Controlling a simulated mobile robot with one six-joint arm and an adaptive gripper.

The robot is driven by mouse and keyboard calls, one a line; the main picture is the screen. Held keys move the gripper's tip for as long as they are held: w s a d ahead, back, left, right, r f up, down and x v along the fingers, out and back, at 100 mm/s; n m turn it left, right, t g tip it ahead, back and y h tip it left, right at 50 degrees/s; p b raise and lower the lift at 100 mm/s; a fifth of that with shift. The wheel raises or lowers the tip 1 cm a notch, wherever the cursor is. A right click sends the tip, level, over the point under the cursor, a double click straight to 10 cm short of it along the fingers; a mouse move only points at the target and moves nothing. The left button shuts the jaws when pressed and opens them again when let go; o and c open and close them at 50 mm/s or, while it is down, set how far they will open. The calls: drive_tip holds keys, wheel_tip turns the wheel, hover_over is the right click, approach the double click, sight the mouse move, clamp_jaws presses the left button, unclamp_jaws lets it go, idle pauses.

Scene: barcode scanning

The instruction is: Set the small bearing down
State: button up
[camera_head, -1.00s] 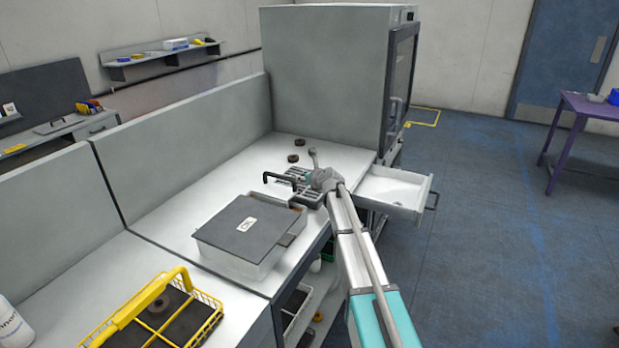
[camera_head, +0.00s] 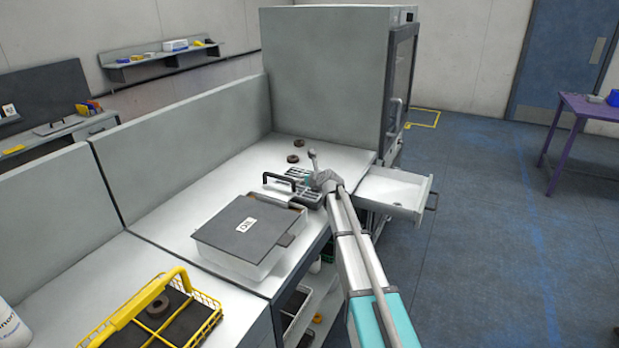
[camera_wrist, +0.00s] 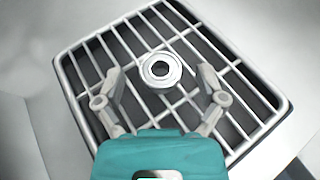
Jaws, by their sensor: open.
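The small bearing (camera_wrist: 160,70), a shiny ring with a dark hole, lies flat on the wire grid of a dark tray (camera_wrist: 92,72) in the wrist view. My gripper (camera_wrist: 160,79) is open, with one finger on each side of the bearing and a visible gap to both. In the head view my gripper (camera_head: 318,186) is low over the tray with the black handle (camera_head: 280,180), and my wrist hides part of the tray. I cannot make out the small bearing in the head view.
A box with a grey lid marked OIL (camera_head: 245,228) stands nearer on the bench. Brown rings (camera_head: 299,142) lie behind the tray. A yellow wire basket (camera_head: 205,322) is at the front. A large grey cabinet (camera_head: 325,75) stands behind, and an open drawer (camera_head: 397,190) juts out at right.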

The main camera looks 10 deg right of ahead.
drive_tip(key=shift+r, duration=0.15)
drive_tip(key=shift+s+r+p, duration=0.15)
drive_tip(key=shift+r+p, duration=0.15)
drive_tip(key=shift+p, duration=0.1)
drive_tip(key=p+v, duration=0.4)
drive_tip(key=v, duration=0.7)
drive_tip(key=shift+s+d, duration=0.2)
drive_tip(key=shift+s, duration=0.1)
drive_tip(key=shift+s, duration=0.1)
